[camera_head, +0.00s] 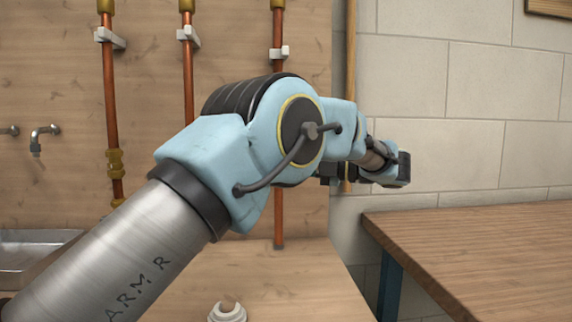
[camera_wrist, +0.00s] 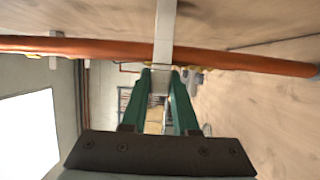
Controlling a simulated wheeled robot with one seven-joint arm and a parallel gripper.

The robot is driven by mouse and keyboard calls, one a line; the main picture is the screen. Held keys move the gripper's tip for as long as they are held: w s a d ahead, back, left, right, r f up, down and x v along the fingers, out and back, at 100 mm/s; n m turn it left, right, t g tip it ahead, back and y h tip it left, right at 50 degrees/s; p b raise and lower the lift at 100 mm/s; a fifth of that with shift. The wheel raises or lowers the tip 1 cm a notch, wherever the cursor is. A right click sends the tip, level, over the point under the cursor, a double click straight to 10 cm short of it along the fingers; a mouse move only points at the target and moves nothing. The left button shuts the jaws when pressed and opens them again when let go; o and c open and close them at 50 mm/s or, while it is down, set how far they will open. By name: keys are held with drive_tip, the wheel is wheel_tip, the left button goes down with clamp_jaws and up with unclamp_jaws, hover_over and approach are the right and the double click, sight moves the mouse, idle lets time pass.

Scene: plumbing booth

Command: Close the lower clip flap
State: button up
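In the wrist view, a white clip part (camera_wrist: 165,30) crosses the copper pipe (camera_wrist: 232,62) as a straight strip. A pale piece (camera_wrist: 158,84) shows between my fingertips, just past the pipe; I cannot tell whether it belongs to the clip's flap. My gripper (camera_wrist: 161,72) has two green fingers with a gap between them, and their tips are close to the pipe at the clip. I cannot tell whether they touch it. In the head view, the rightmost pipe (camera_head: 278,215) runs behind my arm, which hides the lower clip and my fingers.
White upper clips sit on the left pipe (camera_head: 110,80), the middle pipe (camera_head: 188,90) and the rightmost pipe, whose upper clip (camera_head: 279,53) is small. A wooden table (camera_head: 480,250) stands at right. A white ring-shaped part (camera_head: 228,312) lies at the bottom. A tap (camera_head: 42,134) is at left.

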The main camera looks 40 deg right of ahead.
drive_tip(key=o, duration=0.4)
drive_tip(key=shift+w, duration=0.1)
drive_tip(key=shift+o, duration=0.2)
drive_tip(key=p+v, duration=0.1)
drive_tip(key=v, duration=0.9)
drive_tip(key=shift+s+d+p, duration=0.15)
drive_tip(key=shift+s+p, duration=0.25)
